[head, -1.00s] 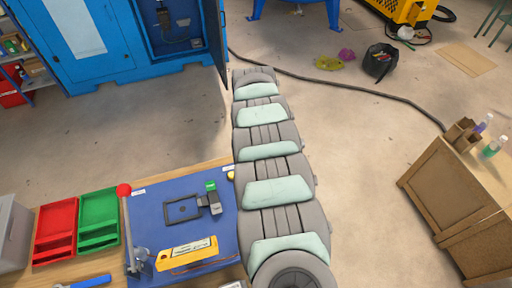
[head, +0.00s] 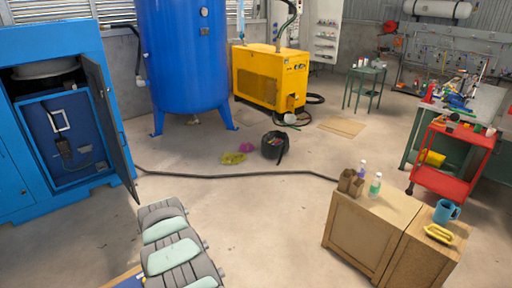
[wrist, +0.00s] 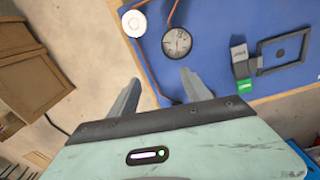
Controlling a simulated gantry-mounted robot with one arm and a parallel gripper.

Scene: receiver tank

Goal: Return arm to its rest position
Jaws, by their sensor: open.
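My gripper (wrist: 160,76) shows in the wrist view with its two fingers spread apart and nothing between them. It is above the edge of the blue mat (wrist: 215,55). My arm (head: 178,245) shows as grey segments with pale green pads at the lower left of the head view. The gripper itself is not in the head view.
In the wrist view a round gauge (wrist: 177,42), a white disc (wrist: 134,23), a grey block with a green end (wrist: 242,65) and a dark frame (wrist: 283,50) lie on the mat. A wooden cabinet (head: 360,232), open cabinet door (head: 108,130) and floor hose (head: 240,174) surround free floor.

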